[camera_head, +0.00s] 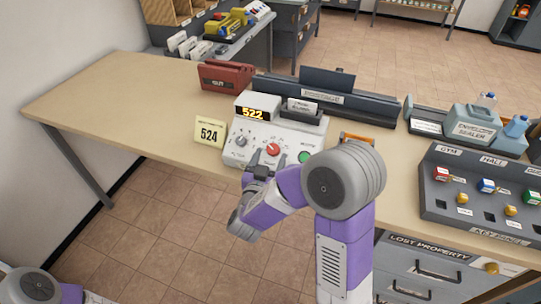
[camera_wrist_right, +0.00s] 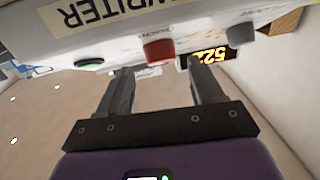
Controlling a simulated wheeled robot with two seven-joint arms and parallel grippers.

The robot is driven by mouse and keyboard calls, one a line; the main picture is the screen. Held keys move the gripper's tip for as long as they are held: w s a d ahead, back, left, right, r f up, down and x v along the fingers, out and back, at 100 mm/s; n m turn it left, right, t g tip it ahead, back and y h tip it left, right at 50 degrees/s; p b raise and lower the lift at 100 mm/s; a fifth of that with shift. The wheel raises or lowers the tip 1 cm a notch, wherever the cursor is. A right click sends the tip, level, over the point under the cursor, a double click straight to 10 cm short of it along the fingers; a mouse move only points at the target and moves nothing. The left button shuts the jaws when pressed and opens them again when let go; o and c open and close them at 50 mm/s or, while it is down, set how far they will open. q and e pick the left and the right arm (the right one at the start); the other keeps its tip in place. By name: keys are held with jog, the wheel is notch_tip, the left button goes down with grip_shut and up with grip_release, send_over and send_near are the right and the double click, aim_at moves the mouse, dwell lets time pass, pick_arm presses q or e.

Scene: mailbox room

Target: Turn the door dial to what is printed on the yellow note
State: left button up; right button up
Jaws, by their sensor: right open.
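The yellow note (camera_head: 209,132) stands on the table left of the white machine and reads 524. The machine (camera_head: 232,153) has a lit display (camera_head: 253,113) reading 522. Its front has a grey knob (camera_head: 241,141), a red dial (camera_head: 273,150) and a green button (camera_head: 305,157). My right gripper (camera_head: 266,160) is open just in front of the red dial. In the right wrist view the dial (camera_wrist_right: 159,51) lies beyond and between the open fingers (camera_wrist_right: 158,75), with no clear contact. Only part of my left arm shows at the lower left; its gripper is out of view.
A red box (camera_head: 226,76) and a long dark rack (camera_head: 370,103) stand behind the machine. The table's left part is clear.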

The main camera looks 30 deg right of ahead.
aim_at(273, 150)
jog(key=shift+x, duration=1.15)
jog(key=c, duration=1.1)
jog(key=shift+o, duration=0.2)
jog(key=shift+a, duration=0.1)
